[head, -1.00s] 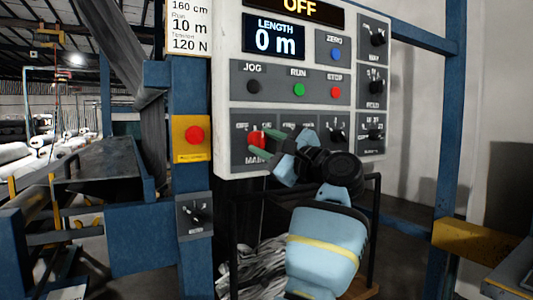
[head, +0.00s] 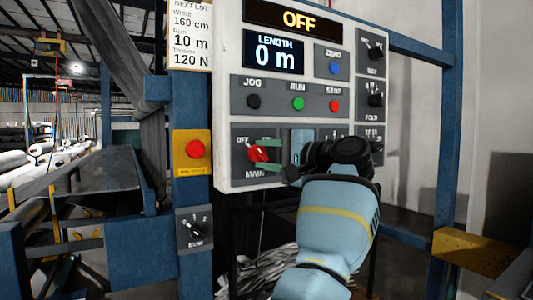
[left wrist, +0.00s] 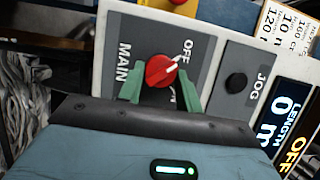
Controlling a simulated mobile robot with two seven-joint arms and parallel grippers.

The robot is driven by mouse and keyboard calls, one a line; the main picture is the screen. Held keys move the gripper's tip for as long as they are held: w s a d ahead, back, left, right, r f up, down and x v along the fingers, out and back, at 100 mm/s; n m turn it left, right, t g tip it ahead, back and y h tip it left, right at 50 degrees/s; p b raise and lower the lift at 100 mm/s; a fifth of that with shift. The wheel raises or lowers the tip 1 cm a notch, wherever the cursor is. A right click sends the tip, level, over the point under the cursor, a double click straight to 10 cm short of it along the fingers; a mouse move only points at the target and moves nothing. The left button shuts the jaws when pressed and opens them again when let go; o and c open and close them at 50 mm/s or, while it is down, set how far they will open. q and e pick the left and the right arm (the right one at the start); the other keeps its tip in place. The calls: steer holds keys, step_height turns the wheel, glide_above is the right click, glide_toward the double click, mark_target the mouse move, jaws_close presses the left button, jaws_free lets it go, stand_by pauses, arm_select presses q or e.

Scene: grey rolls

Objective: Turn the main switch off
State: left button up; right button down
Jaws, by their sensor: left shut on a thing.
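The main switch is a red rotary knob (head: 258,153) on a grey plate at the lower left of the control panel. In the left wrist view the knob (left wrist: 161,70) has a white mark pointing toward the OFF label. My left gripper (head: 276,152) reaches the knob from the right in the head view. Its green fingers (left wrist: 160,82) lie on either side of the knob and are shut on it. The fingers are partly hidden by the wrist in the head view. The display (head: 298,20) above reads OFF. My right gripper is not in view.
Jog (head: 253,102), run (head: 298,104) and stop (head: 334,105) buttons sit above the switch. A red emergency button (head: 194,149) on yellow is to the left. Small black knobs (head: 376,100) line the panel's right side. A blue post (head: 446,150) stands further right.

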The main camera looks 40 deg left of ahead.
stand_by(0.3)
arm_select(q)
steer(key=o, duration=1)
steer(key=shift+d, duration=0.2)
steer(key=d+p, duration=0.2)
steer(key=d, duration=0.5)
steer(key=shift+d, duration=0.25)
